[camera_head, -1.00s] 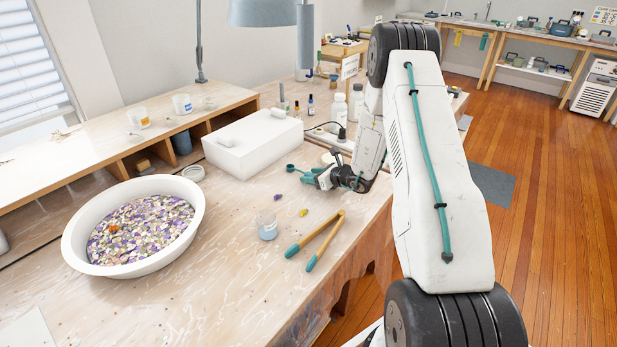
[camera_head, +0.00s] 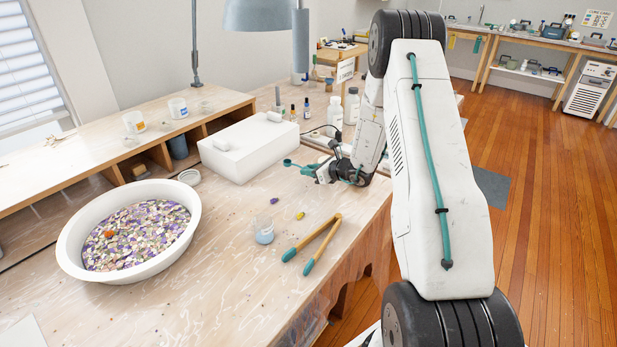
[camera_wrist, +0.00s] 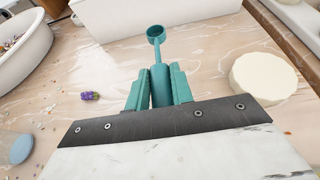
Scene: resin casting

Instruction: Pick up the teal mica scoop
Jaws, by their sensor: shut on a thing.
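The teal mica scoop (camera_wrist: 156,36) is in my gripper (camera_wrist: 158,80), with its handle between the two teal fingers in the wrist view. Its small round bowl points away from the gripper, past the fingertips. In the head view the scoop's bowl (camera_head: 287,162) sticks out to the left of my gripper (camera_head: 312,168). The gripper is over the bench, just in front of the white block. The lower part of the handle is hidden by the fingers. I cannot tell exactly how far the scoop is above the bench.
A white basin of coloured flakes (camera_head: 190,222) stands at left. A small cup (camera_head: 264,232), purple and yellow bits and wooden tongs (camera_head: 318,240) lie in front of the gripper. A white block (camera_head: 235,160) stands behind it. A round cream disc (camera_wrist: 263,77) is close by on the right.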

